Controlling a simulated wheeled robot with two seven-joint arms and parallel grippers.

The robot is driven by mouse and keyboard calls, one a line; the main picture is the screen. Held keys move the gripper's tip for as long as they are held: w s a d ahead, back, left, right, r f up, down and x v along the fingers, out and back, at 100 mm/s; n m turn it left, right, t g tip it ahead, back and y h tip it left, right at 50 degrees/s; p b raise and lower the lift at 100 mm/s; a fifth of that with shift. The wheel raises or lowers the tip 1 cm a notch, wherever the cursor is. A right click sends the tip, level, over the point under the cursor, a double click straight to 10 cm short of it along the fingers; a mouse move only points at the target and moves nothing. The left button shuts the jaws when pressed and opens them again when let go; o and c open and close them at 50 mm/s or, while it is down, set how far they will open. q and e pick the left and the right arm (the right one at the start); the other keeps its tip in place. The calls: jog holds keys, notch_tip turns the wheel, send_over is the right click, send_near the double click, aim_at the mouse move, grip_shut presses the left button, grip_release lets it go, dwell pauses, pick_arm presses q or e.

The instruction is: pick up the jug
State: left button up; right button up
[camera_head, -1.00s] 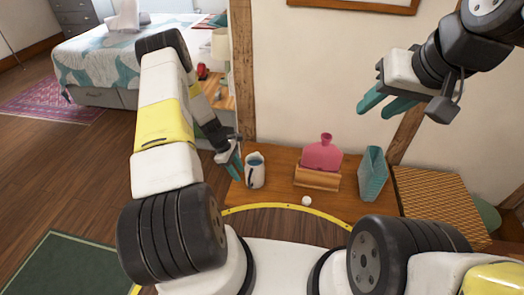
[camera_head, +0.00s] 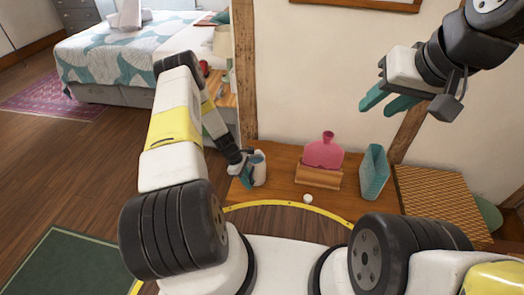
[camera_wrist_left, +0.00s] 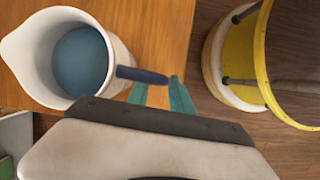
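The jug (camera_head: 260,170) is white with a blue inside and stands upright on the wooden table. In the left wrist view the jug (camera_wrist_left: 110,45) shows from above, its dark blue handle (camera_wrist_left: 142,75) pointing toward my left gripper (camera_wrist_left: 160,92). My right gripper (camera_head: 388,101) is open and empty, raised before the wall.
On the table (camera_head: 283,185) are a pink bottle (camera_head: 324,153) in a wooden holder (camera_head: 318,177), a teal vase (camera_head: 374,172) and a small white ball (camera_head: 308,198). A woven box (camera_head: 430,200) is at the right. A wooden post (camera_head: 245,80) rises behind the jug.

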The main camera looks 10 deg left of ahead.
pick_arm(q)
grip_shut()
dwell(1.2)
